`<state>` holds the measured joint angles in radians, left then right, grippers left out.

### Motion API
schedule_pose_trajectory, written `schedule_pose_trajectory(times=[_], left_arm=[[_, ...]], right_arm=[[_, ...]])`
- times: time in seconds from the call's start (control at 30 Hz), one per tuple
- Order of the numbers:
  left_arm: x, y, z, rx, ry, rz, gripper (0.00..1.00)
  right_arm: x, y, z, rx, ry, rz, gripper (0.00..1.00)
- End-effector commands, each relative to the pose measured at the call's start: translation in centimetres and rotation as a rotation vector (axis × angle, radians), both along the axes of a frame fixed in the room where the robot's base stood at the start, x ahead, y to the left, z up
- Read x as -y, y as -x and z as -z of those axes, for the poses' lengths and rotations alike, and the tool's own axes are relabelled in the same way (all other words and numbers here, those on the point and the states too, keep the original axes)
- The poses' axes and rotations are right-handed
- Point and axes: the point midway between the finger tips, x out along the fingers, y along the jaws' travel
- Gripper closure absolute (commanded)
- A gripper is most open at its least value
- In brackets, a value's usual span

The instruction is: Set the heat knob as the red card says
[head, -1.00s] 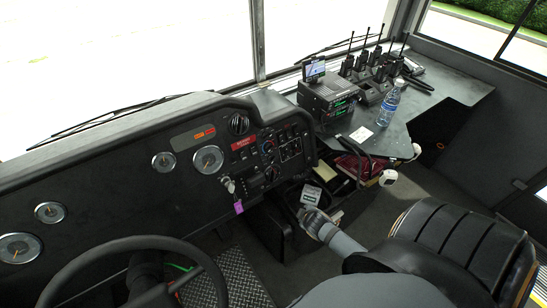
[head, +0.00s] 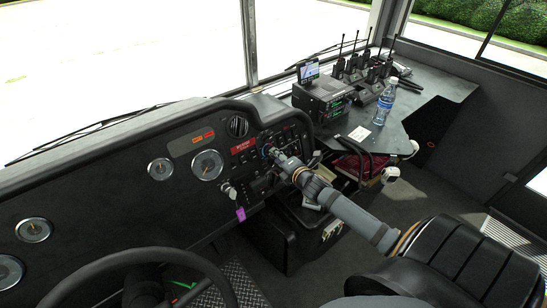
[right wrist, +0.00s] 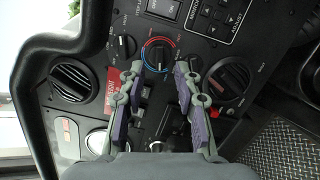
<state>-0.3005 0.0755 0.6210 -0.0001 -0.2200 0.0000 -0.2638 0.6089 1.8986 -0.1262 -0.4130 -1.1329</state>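The heat knob (right wrist: 158,55) is a dark round dial ringed by a blue and red arc, between two other dials in the right wrist view. In the head view the knob (head: 267,151) is small on the dashboard, close to my gripper's tips. The red card (head: 243,146) is on the dash just left of it; the red card (right wrist: 111,86) also shows in the right wrist view, its text too small to read. My right gripper (head: 278,156) faces the panel. In the right wrist view its fingers (right wrist: 160,72) are apart and empty, either side of the knob's lower edge. My left gripper is out of view.
A steering wheel (head: 150,262) stands at lower left. A key with a purple tag (head: 240,213) hangs below the panel. Right of the panel are a radio unit (head: 325,98), several handheld radios and a water bottle (head: 385,101).

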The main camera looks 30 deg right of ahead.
Motion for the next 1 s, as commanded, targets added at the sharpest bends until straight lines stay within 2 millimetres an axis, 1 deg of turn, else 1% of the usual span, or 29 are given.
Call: schedule_pose_trajectory(times=[0.03,0.1,0.2,0.33,0.53,0.57,0.8,1.0], left_arm=[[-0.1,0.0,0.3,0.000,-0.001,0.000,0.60],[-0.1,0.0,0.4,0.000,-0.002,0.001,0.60],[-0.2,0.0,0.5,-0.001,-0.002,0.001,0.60],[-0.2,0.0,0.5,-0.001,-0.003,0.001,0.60],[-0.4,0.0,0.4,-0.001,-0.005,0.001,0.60],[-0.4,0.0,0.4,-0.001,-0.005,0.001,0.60],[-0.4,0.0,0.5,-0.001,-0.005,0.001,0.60],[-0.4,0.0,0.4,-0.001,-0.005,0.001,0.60]], right_arm=[[0.0,-0.9,0.2,0.005,-0.005,0.002,0.67],[0.1,-1.9,0.5,0.003,-0.006,0.001,0.67],[0.2,-2.9,0.8,0.002,-0.002,0.000,0.67],[0.2,-3.4,1.0,0.001,-0.001,-0.002,0.67],[0.2,-3.4,1.0,0.000,0.001,-0.003,0.67],[0.2,-3.4,1.0,0.000,0.001,-0.003,0.68],[0.2,-3.4,1.0,-0.001,0.001,-0.002,1.00],[0.2,-3.4,1.0,-0.001,0.001,-0.002,1.00]])
